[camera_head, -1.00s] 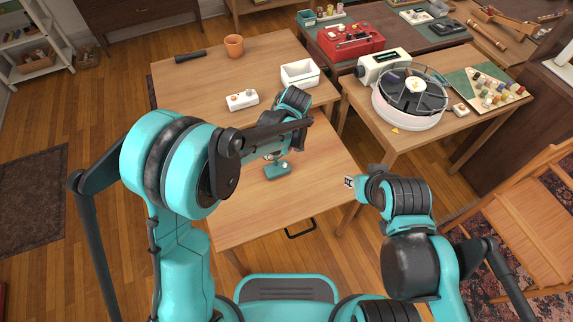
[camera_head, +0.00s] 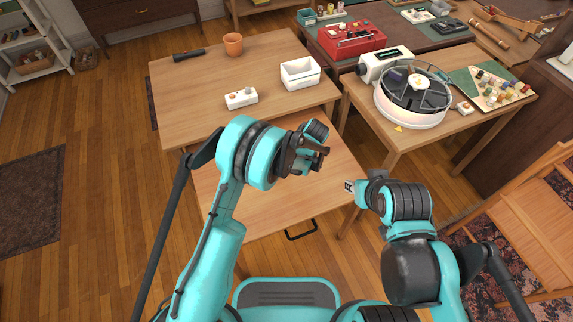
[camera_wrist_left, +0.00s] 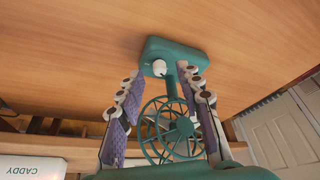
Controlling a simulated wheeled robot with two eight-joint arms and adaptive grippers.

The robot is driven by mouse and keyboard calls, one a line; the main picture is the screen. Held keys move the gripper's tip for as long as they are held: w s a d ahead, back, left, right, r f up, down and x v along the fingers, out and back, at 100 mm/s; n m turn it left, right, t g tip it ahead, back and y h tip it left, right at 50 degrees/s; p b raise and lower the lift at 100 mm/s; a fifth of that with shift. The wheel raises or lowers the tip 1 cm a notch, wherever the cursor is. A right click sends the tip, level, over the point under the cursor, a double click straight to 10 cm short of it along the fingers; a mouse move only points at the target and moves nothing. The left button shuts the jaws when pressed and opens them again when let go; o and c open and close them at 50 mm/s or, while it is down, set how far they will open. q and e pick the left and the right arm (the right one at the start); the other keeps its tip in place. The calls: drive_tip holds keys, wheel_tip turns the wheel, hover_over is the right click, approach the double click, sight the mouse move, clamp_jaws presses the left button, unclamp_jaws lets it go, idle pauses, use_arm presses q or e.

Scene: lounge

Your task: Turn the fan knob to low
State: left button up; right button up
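The small teal fan shows in the left wrist view: its base (camera_wrist_left: 180,50) stands on wood, with a white knob (camera_wrist_left: 159,67) on it and a round wire cage (camera_wrist_left: 172,130). I cannot read the knob's setting. My left gripper (camera_wrist_left: 163,98) is open, its padded fingers apart on either side of the fan's cage and stem; I see no finger on the knob. In the head view, my left gripper (camera_head: 308,155) is over the near wooden surface and mostly hides the fan. My right gripper (camera_head: 349,186) hangs beside that surface's right edge; its fingers are too small to judge.
A round white device (camera_head: 411,112) stands on the right table. The near surface's front is clear.

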use_arm(q)
drive_tip(key=shift+x, duration=0.85)
clamp_jaws()
drive_tip(key=shift+s+m, duration=0.1)
drive_tip(key=shift+m, duration=0.2)
drive_tip(key=m+t+h+b, duration=0.1)
drive_tip(key=m, duration=0.2)
drive_tip(key=shift+a+m, duration=0.2)
drive_tip(key=shift+m, duration=0.2)
drive_tip(key=m, duration=0.1)
drive_tip(key=m+h, duration=0.1)
drive_tip(key=m, duration=0.1)
drive_tip(key=shift+s+a+r+m+t+h, duration=0.1)
drive_tip(key=shift+m+t+h, duration=0.2)
drive_tip(key=shift+a+m+h, duration=0.1)
drive_tip(key=shift+m+h, duration=0.6)
drive_tip(key=shift+m, duration=1.1)
